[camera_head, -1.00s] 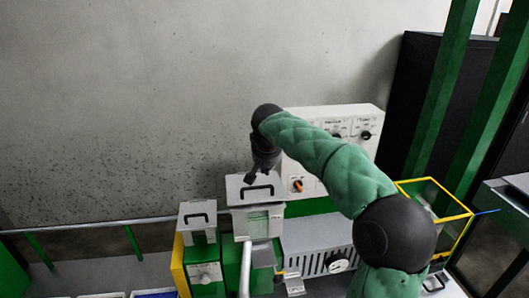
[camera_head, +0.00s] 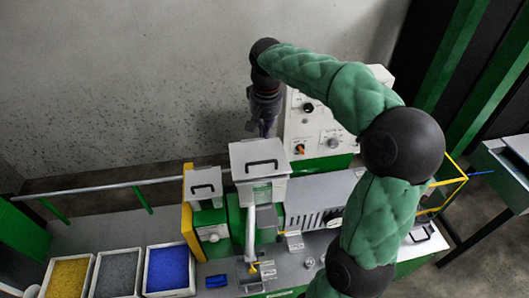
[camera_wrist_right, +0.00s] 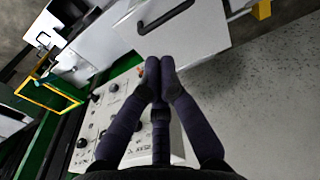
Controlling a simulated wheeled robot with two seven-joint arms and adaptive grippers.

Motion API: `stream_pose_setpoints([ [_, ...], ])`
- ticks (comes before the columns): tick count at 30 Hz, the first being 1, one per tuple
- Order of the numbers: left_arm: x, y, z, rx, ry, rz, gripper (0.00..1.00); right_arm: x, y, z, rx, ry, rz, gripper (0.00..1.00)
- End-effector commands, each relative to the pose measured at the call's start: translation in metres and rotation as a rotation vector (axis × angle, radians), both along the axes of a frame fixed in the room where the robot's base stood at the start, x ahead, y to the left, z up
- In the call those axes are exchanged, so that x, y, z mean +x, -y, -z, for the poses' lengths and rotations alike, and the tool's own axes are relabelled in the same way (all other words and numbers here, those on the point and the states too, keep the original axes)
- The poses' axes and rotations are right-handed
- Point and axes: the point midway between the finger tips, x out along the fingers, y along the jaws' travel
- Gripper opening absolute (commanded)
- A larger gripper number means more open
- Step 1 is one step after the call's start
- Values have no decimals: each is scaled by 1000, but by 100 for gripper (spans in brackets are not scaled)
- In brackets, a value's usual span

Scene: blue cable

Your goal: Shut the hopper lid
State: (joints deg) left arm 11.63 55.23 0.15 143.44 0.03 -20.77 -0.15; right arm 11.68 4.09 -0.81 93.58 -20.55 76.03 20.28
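The hopper lid (camera_head: 243,156) is a light grey plate with a black handle, on the larger white hopper box (camera_head: 247,192) in the middle of the head view. It appears to lie down on the box; whether it is fully flush I cannot tell. My right gripper (camera_head: 265,132) hangs behind the lid's back edge, fingers pointing down. In the right wrist view my gripper (camera_wrist_right: 160,68) has its fingertips together with nothing seen between them, and the lid (camera_wrist_right: 145,22) with its handle is just beyond. My left gripper is not in view.
A smaller white box with a handled lid (camera_head: 203,185) stands left of the hopper. A white control panel (camera_head: 322,135) with knobs stands right of my gripper. Trays of yellow (camera_head: 68,278), grey (camera_head: 117,273) and blue pellets (camera_head: 167,268) sit front left. A grey wall is behind.

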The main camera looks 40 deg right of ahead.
Motion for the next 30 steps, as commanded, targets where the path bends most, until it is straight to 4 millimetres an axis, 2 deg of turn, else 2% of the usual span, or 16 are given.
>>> stream_pose_setpoints([
  [9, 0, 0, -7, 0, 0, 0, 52, 3, 2, 60, -1, -5, 0, 0],
  [15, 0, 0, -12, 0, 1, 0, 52, 5, 2, 92, 0, -2, 1, 0],
  [21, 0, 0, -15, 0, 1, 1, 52, 7, 3, 110, -1, 0, 1, 0],
  [30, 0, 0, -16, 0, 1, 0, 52, 7, 3, 115, -1, 0, 1, 0],
])
